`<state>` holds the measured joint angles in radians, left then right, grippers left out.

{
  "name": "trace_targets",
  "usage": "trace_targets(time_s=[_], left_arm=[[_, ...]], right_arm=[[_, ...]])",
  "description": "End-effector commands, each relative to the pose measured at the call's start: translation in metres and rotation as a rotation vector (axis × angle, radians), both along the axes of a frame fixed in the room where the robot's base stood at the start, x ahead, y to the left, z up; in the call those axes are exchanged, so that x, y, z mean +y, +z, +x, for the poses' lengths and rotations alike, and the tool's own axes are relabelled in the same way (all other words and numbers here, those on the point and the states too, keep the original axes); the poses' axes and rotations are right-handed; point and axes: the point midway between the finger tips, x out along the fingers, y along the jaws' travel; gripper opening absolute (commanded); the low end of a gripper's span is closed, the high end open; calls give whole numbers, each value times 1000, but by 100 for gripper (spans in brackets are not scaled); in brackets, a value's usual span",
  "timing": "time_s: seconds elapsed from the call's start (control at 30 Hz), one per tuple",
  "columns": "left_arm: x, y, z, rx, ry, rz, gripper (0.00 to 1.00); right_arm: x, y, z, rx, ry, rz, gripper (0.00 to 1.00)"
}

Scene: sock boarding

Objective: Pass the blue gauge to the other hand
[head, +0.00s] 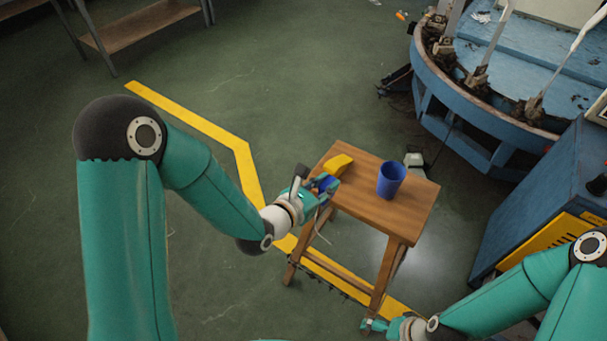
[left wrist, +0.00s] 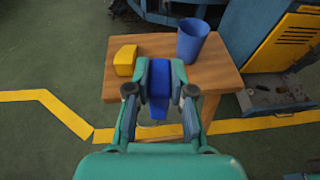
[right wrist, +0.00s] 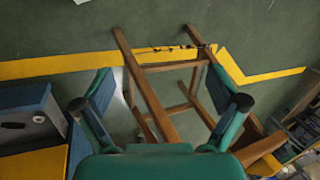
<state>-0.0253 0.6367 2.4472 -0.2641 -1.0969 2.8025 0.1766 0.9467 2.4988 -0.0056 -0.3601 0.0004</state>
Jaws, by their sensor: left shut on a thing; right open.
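The blue gauge (left wrist: 159,88) is a small blue block in the left wrist view, clasped between the two fingers of my left gripper (left wrist: 160,68). In the head view my left gripper (head: 324,186) is at the left edge of the wooden stool, with a bit of the blue gauge (head: 327,183) showing between its fingers. My right gripper (head: 369,325) is low at the bottom of the head view, near the stool's front legs and well apart from the gauge. In the right wrist view my right gripper (right wrist: 160,76) has its fingers wide apart and empty.
The wooden stool (head: 414,207) carries a blue cup (head: 391,180) and a yellow block (head: 337,165), which is close to my left gripper. A blue cabinet (head: 540,190) and a round blue machine (head: 455,100) stand at the right. The green floor left of the stool is open.

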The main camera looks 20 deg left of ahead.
Motion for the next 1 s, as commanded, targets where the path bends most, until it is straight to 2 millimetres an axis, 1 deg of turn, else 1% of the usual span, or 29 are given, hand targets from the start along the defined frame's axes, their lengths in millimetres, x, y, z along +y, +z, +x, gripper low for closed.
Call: trace_targets(time_s=[0.03, 0.1, 0.2, 0.3, 0.33, 0.4, 0.43, 0.57, 0.67, 0.77, 0.87, 0.9, 0.97, 1.0], left_arm=[[-13, 6, -4, -4, -47, -1, 0], [-27, 13, -11, -4, -107, 1, 0], [-45, 20, -18, -4, -179, 2, 0], [-59, 25, -24, -4, -231, 1, 0], [-61, 25, -25, -3, -242, 1, 0], [-66, 27, -27, -1, -260, 2, 0], [-67, 27, -28, -1, -266, 1, 0], [-69, 28, -29, -1, -276, 2, 0], [-69, 28, -28, -1, -275, 1, 0], [-69, 28, -28, -2, -274, 1, 0], [-69, 28, -28, -2, -274, 1, 0], [-69, 28, -28, -2, -274, 1, 0], [-69, 28, -28, -2, -274, 1, 0], [-69, 28, -28, -2, -273, 1, 0]], right_arm=[[0, 0, 0, 0, 0, 0, 96], [0, 0, 0, 0, 0, 0, 96], [0, 0, 0, 0, 0, 0, 96], [0, 0, 0, 0, 0, 0, 96], [0, 0, 0, 0, 0, 0, 93], [0, 0, 1, -4, 0, -1, 81], [0, 1, 2, -10, 0, -1, 79], [3, 3, 12, -72, 40, 11, 79], [9, 9, 26, -162, 109, 35, 79], [18, 27, 51, -314, 206, 71, 79], [30, 61, 82, -511, 323, 111, 79], [35, 79, 95, -598, 374, 127, 79], [43, 108, 110, -726, 454, 151, 79], [49, 128, 118, -811, 507, 164, 79]])
